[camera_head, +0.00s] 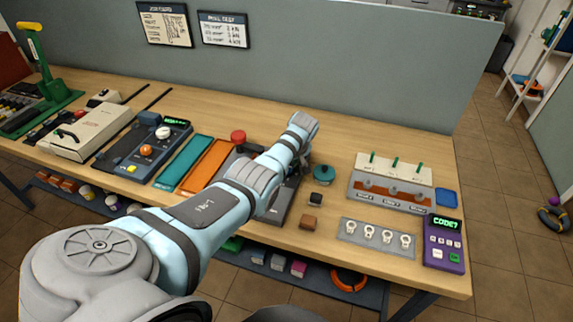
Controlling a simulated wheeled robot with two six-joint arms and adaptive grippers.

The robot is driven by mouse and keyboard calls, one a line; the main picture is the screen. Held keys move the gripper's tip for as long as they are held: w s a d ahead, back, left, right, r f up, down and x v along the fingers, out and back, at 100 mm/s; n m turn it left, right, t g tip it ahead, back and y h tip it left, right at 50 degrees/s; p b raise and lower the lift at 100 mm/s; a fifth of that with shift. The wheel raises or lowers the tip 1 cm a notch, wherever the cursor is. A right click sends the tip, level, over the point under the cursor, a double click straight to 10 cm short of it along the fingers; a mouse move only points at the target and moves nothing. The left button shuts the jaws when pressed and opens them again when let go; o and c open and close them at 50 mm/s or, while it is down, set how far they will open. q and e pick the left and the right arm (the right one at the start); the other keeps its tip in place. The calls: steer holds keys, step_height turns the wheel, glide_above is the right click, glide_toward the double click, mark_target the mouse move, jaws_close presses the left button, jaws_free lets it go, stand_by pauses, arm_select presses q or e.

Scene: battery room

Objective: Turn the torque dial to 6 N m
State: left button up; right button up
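A dark blue console (146,148) stands on the left part of the bench. It has a white knob (163,133), an orange knob (146,150) and a small green-lit display (177,121). The markings and the display text are too small to read, so I cannot tell which knob is the torque dial or where it points. My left arm reaches in from the lower left across the middle of the bench, to the right of this console. Its gripper fingers are hidden from view at the far end of the arm. My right gripper is not in view.
Teal (184,164) and orange (208,166) trays lie beside the console. A switch rack (388,190) and purple keypad (443,243) stand right. A grey partition (330,60) backs the bench.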

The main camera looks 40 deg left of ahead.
arm_select(q)
steer(key=shift+r, duration=0.1)
steer(key=o, duration=1.2)
steer(key=shift+c, duration=0.2)
steer(key=v, duration=1.1)
steer(key=shift+r, duration=0.4)
steer(key=shift+d, duration=0.1)
steer(key=shift+s, duration=0.1)
